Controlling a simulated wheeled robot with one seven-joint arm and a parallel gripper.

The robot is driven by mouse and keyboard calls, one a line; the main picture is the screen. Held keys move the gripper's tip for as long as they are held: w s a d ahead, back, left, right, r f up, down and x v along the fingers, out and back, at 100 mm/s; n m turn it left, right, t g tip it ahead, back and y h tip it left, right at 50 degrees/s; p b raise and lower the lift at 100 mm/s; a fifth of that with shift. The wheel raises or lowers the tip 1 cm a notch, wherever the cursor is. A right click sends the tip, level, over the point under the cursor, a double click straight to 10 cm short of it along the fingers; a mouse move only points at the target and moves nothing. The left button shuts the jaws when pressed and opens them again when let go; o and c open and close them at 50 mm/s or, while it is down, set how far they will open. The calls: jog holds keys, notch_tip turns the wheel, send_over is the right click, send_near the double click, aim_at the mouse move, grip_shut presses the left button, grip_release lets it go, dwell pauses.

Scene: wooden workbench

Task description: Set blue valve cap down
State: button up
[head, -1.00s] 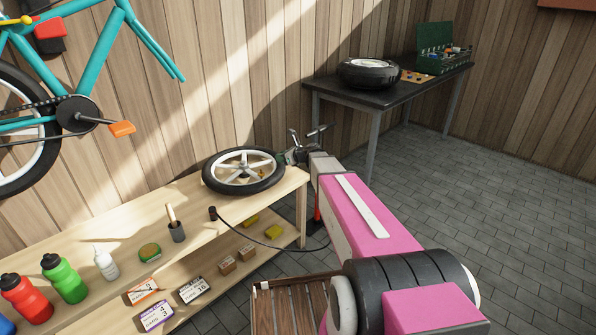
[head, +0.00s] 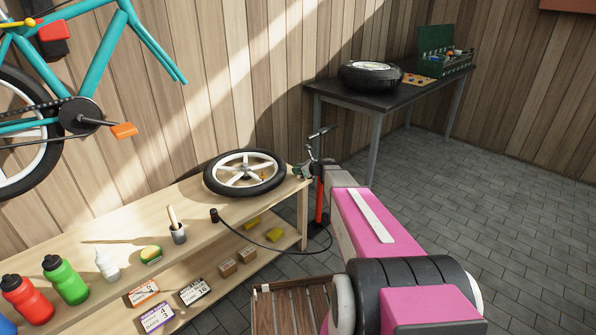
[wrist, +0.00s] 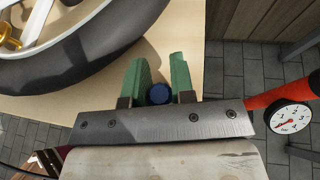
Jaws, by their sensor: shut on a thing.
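The blue valve cap (wrist: 158,94) shows in the wrist view between the two green fingers of my gripper (wrist: 158,80), which is shut on it. In the head view my gripper (head: 305,172) is at the right end of the wooden bench, just right of the wheel. The cap cannot be made out there. In the wrist view the bench top (wrist: 195,75) lies behind the fingers. I cannot tell whether the cap touches it.
The wheel with black tyre (head: 245,173) lies flat on the bench close to my gripper. A red pump (head: 320,200) with a gauge (wrist: 290,117) stands beyond the bench's right end. A dark table (head: 390,95) is behind.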

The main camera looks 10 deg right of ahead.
jog(key=shift+f, duration=0.6)
jog(key=o, duration=0.9)
jog(key=shift+r, duration=0.25)
jog(key=r+v, duration=0.1)
jog(key=v, duration=1.1)
jog(key=s+a+f+n+g+h, duration=0.2)
jog(key=s+a+n+g, duration=0.15)
jog(key=s+n, duration=0.4)
jog(key=s+a+f+n+g+h, duration=0.1)
jog(key=s+a+n+g, duration=0.2)
jog(key=s+a+n, duration=0.4)
jog(key=shift+s+d+f+n+g+h, duration=0.1)
jog(key=shift+s+d+n+g+h, duration=0.35)
jog(key=shift+s+n+h, duration=1.3)
jog(key=shift+s+d+n+g+h, duration=0.55)
jog(key=shift+s+n, duration=1.75)
jog(key=shift+s, duration=1.15)
jog(key=shift+s+d+f+n+g+h, duration=0.1)
jog(key=shift+s+d+n+g+h, duration=0.25)
jog(key=shift+s+n+h, duration=1.4)
